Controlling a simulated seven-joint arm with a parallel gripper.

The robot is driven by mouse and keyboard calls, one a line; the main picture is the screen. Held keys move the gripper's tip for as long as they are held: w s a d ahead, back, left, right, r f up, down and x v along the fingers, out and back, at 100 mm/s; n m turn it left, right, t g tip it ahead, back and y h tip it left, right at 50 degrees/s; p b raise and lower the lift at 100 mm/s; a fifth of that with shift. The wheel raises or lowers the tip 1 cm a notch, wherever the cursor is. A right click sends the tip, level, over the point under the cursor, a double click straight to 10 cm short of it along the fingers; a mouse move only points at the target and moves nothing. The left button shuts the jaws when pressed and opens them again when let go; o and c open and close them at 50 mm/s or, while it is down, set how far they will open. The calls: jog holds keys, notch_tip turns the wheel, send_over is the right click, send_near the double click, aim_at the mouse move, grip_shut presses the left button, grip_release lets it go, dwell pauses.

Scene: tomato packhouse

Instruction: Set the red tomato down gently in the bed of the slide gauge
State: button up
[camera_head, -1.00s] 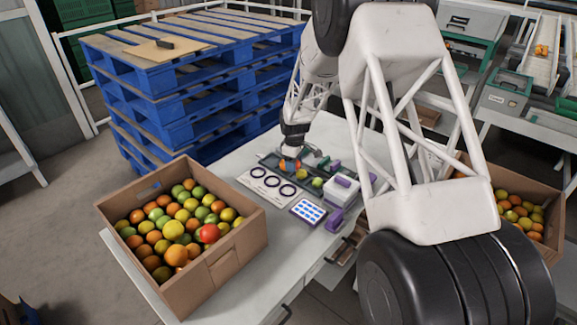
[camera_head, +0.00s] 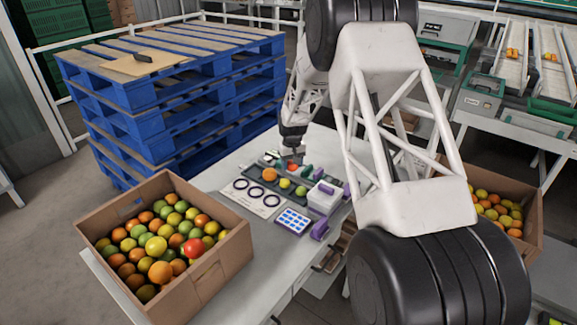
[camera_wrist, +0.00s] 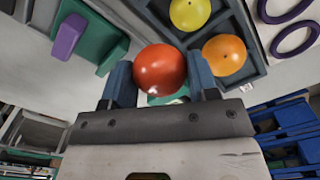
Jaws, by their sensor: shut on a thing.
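The red tomato (camera_wrist: 160,66) is between the two blue-padded fingers of my gripper (camera_wrist: 160,80), which is shut on it. In the head view my gripper (camera_head: 292,156) is at the far side of the white table, with a little of the red tomato (camera_head: 291,163) showing under it. A green piece with a purple block (camera_wrist: 90,42), which looks like the slide gauge, lies to the left of the tomato in the wrist view. Its green parts (camera_head: 307,170) show right of my gripper in the head view. Its bed cannot be made out clearly, and the height above it cannot be told.
A dark tray (camera_wrist: 262,68) holds orange, yellow and green tomatoes beside my gripper. A ring card (camera_head: 240,198), a blue-dotted card (camera_head: 293,220) and a white box (camera_head: 323,200) lie nearer. A cardboard crate (camera_head: 207,285) of tomatoes stands left; blue pallets (camera_head: 190,110) stand behind.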

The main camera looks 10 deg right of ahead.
jog(key=shift+w+d+m, duration=0.35)
jog(key=shift+d+m, duration=0.05)
jog(key=shift+d, duration=0.05)
jog(key=shift+w+d+r, duration=0.1)
jog(key=shift+w+d, duration=0.35)
jog(key=shift+w+d+n, duration=0.25)
jog(key=shift+w+n, duration=0.05)
jog(key=shift+n, duration=0.3)
jog(key=shift+w+d+n, duration=0.15)
jog(key=shift+w+n, duration=0.3)
jog(key=shift+n, duration=0.65)
jog(key=n, duration=0.2)
jog(key=w+n, duration=0.1)
jog(key=n, duration=0.3)
jog(key=w+n, duration=0.1)
jog(key=n, duration=0.3)
jog(key=w+n, duration=0.1)
jog(key=n, duration=0.1)
jog(key=shift+n, duration=0.3)
jog(key=n, duration=0.3)
jog(key=w+n, duration=0.1)
jog(key=shift+w+f+n, duration=0.1)
jog(key=shift+f+n, duration=0.15)
jog(key=shift+n, duration=0.05)
